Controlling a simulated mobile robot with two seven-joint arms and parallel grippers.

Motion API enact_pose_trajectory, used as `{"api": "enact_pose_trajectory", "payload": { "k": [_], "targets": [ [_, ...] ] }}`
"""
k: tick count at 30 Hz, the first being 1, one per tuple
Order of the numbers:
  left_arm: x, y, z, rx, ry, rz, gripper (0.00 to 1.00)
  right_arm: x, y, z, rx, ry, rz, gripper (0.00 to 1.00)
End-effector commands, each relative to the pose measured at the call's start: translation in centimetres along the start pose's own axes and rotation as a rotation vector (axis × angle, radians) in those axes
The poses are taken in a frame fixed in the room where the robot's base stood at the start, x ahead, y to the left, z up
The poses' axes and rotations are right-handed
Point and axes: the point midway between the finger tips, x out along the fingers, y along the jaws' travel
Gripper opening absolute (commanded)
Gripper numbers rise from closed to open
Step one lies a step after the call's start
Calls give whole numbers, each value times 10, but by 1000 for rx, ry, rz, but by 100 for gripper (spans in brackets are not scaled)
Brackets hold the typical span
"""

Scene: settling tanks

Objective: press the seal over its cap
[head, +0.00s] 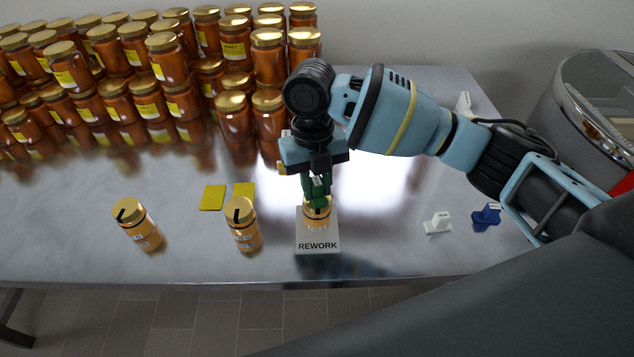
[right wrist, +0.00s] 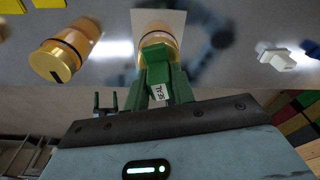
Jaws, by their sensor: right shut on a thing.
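My right gripper (head: 317,186) points down above the jar (head: 317,219) on the grey REWORK stand (head: 317,246). It is shut on a green seal (right wrist: 158,75) with a small white label. The seal is directly over the gold cap of that jar, which also shows in the right wrist view (right wrist: 157,38). The seal and fingers hide much of the cap, and I cannot tell whether the seal touches it. My left gripper does not show in the head view, and I cannot identify it in the wrist view.
Two jars with black-marked gold caps stand left of the stand, one nearer (head: 243,227), one farther (head: 138,226). Yellow squares (head: 212,197) lie behind them. A white seal (head: 437,223) and a blue seal (head: 486,216) stand right. Many stacked jars (head: 160,62) fill the back left.

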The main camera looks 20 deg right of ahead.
Motion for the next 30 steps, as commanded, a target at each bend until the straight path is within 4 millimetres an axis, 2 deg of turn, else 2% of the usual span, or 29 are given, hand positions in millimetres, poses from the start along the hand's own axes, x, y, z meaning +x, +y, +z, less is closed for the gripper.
{"api": "enact_pose_trajectory", "payload": {
  "k": [30],
  "targets": [
    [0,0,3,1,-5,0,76,6,0,1,0,1,0,2]
  ]
}}
